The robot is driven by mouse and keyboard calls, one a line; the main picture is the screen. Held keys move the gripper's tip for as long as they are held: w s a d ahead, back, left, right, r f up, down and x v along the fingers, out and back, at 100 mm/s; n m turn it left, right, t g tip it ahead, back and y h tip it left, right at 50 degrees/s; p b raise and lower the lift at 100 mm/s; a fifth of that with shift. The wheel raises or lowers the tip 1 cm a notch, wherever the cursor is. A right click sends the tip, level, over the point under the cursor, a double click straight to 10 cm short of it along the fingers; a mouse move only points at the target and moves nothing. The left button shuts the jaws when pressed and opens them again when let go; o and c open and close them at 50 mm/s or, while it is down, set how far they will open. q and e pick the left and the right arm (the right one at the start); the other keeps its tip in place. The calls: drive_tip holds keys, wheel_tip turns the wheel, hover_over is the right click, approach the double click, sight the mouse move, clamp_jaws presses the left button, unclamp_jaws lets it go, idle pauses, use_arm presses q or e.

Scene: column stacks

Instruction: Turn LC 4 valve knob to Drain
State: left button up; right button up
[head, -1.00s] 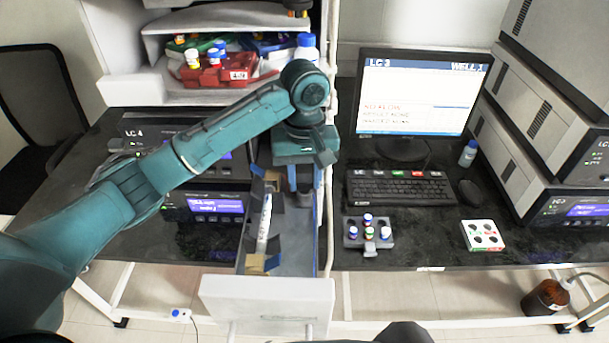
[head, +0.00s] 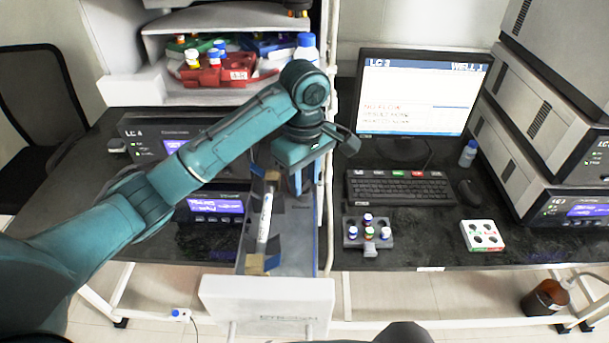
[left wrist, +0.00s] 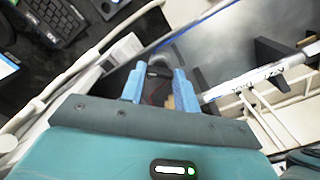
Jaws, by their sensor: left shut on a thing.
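The LC 4 unit (head: 133,134) stands at the left of the bench in the head view, partly behind my left arm. I cannot make out its valve knob. My left gripper (head: 296,188) is over the open drawer (head: 300,257), to the right of the LC 4 unit. In the left wrist view, its blue fingers (left wrist: 160,88) are shut on a small dark grey piece (left wrist: 159,67), whose kind I cannot tell. My right gripper is not in view.
A white marked stick (head: 265,218) lies in the drawer beside the fingers. To the right are a monitor (head: 420,95), keyboard (head: 400,188), vial rack (head: 367,233) and white well block (head: 483,235). A shelf with a red tray (head: 225,75) is behind the arm.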

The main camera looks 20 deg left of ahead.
sight(305, 183)
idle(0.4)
use_arm(q)
drive_tip(key=o, duration=1)
drive_tip(key=shift+r, duration=0.1)
wheel_tip(305, 183, up, 13)
drive_tip(key=shift+r, duration=0.1)
